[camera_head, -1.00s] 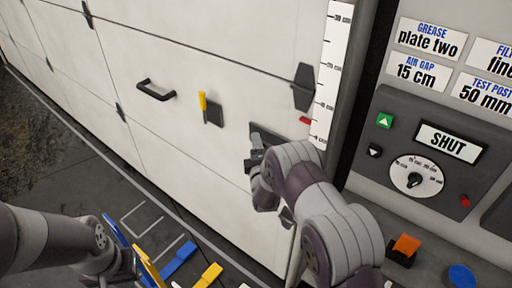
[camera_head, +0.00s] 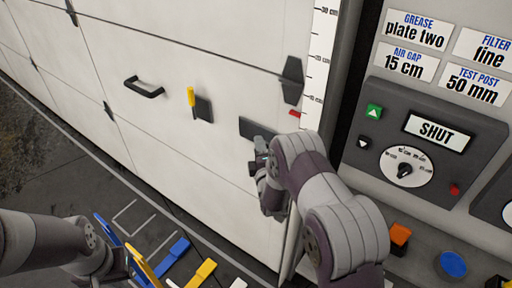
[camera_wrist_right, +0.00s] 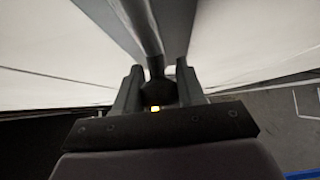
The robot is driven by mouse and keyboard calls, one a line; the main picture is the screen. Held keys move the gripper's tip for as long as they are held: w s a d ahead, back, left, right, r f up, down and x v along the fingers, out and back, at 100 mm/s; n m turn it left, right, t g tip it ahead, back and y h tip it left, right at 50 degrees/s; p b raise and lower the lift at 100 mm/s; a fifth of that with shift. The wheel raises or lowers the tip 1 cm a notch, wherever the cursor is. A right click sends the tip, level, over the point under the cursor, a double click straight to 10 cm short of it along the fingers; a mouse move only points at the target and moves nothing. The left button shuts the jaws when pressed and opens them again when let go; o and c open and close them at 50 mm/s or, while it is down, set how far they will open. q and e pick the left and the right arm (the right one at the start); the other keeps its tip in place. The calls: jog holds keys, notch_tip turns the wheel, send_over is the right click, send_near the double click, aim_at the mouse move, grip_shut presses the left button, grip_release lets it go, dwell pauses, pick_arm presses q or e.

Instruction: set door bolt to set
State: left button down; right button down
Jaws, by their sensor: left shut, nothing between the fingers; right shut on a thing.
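The door bolt's dark plate (camera_head: 258,129) is on the white door, near its right edge. My right gripper (camera_head: 262,158) is at the plate's lower right and hides part of it. In the right wrist view, my right gripper (camera_wrist_right: 158,88) is shut on the bolt's dark knob (camera_wrist_right: 158,93), and a grey metal rod (camera_wrist_right: 146,35) runs up from there. Whether the bolt is at its set position cannot be told. My left gripper (camera_head: 130,266) is low at the left, away from the door, shut and empty; its fingertips are hard to make out.
A black handle (camera_head: 144,87) and a yellow lever (camera_head: 191,99) on a dark plate are left of the bolt. A black hinge (camera_head: 291,80) and a white scale (camera_head: 318,60) are above right. The control panel (camera_head: 430,150) reads SHUT. Blue and yellow pieces (camera_head: 178,252) lie low in front.

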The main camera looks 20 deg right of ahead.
jog(key=c, duration=0.8)
grip_release()
jog(key=shift+s+d+f, duration=0.1)
jog(key=shift+c, duration=0.2)
jog(key=shift+o, duration=0.4)
jog(key=shift+s+d, duration=0.1)
jog(key=s+a+b, duration=0.1)
jog(key=s+b, duration=0.1)
jog(key=s, duration=1)
jog(key=shift+s+a, duration=0.3)
jog(key=shift+s, duration=0.05)
